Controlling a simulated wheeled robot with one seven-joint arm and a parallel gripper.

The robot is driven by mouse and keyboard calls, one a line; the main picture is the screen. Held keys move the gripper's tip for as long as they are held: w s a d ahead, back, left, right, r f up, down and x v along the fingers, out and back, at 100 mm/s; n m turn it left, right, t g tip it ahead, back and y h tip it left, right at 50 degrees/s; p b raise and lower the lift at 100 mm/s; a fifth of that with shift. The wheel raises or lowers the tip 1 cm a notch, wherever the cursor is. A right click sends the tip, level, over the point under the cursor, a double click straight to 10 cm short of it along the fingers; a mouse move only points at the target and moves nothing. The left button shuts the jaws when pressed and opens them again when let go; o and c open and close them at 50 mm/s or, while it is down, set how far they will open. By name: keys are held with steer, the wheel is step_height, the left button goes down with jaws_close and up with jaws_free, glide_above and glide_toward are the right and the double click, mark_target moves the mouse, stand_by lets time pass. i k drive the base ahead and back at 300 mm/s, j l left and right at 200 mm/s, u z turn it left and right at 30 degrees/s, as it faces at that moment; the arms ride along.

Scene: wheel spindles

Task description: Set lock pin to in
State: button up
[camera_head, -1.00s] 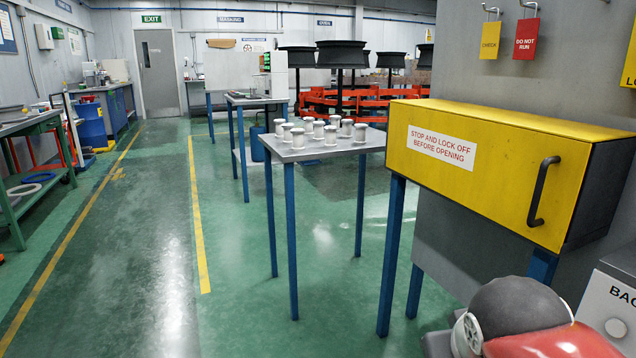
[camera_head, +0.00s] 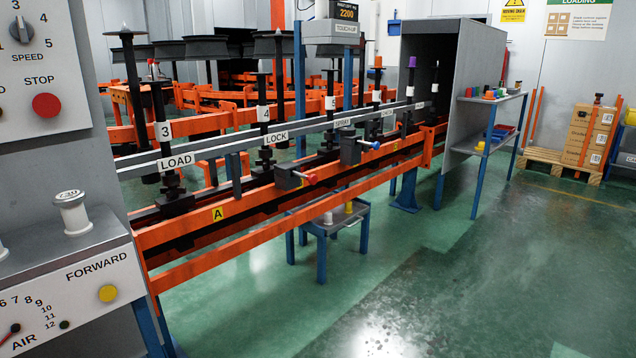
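Under the LOCK label (camera_head: 276,137) on the orange conveyor rail, a dark block (camera_head: 287,178) carries a short pin with a red knob (camera_head: 311,178). The knob stands out to the right of the block; how far the pin is in cannot be told at this size. A similar dark block (camera_head: 350,150) with a blue knob (camera_head: 375,145) sits further along, near the SPRAY label (camera_head: 344,123). Spindle 4 (camera_head: 263,113) stands upright behind the LOCK label, and spindle 3 (camera_head: 163,130) by the LOAD label (camera_head: 176,161). My gripper is not in view.
At the left is a control panel with a red STOP button (camera_head: 46,105) and a yellow FORWARD button (camera_head: 107,293). A small blue-legged table (camera_head: 345,222) stands below the rail. A grey booth (camera_head: 425,75) stands at the far end. The green floor (camera_head: 440,290) in front is clear.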

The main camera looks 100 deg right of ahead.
mark_target(313, 179)
steer(key=z, duration=3.65)
steer(key=i+j, duration=0.15)
steer(key=i, duration=0.45)
steer(key=i+j+z, duration=0.1)
steer(key=i, duration=0.5)
